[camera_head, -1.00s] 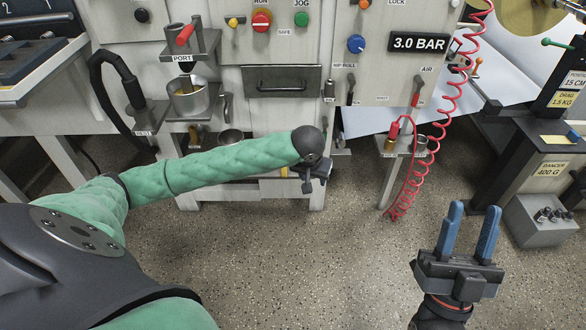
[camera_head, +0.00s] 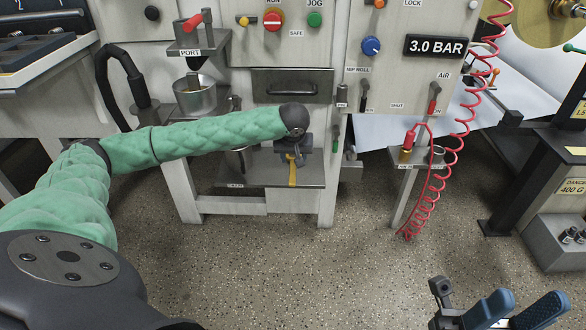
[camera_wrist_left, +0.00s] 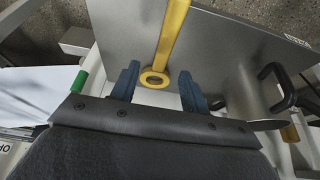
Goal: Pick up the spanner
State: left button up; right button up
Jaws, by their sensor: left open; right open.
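The yellow spanner (camera_head: 292,174) lies on a grey lower shelf (camera_head: 260,171) of the machine, partly hidden by my left gripper (camera_head: 293,157). In the left wrist view the spanner (camera_wrist_left: 170,38) runs up and away over the grey plate, its ring end nearest me. The open blue fingers of my left gripper (camera_wrist_left: 158,68) stand on either side of the ring end, with gaps on both sides. The spanner is not gripped. My right gripper (camera_head: 527,299) is open and empty over the floor at the lower right.
A red coiled air hose (camera_head: 455,140) hangs right of the shelf by a small stand. A drawer (camera_head: 291,86) and a cup (camera_head: 194,97) are above the shelf. In the left wrist view a black handle (camera_wrist_left: 280,88) is at the right. The floor in front is clear.

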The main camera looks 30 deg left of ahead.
aim_at(293, 166)
pick_arm(q)
jog(key=b+x, duration=0.1)
jog(key=x, duration=0.2)
jog(key=shift+a+f+b, duration=0.25)
jog(key=shift+f+b, duration=0.1)
jog(key=shift+b, duration=0.05)
jog(key=shift+w+a+f, duration=0.1)
jog(key=shift+w+f, duration=0.15)
jog(key=shift+f, duration=0.15)
grip_shut()
dwell(0.3)
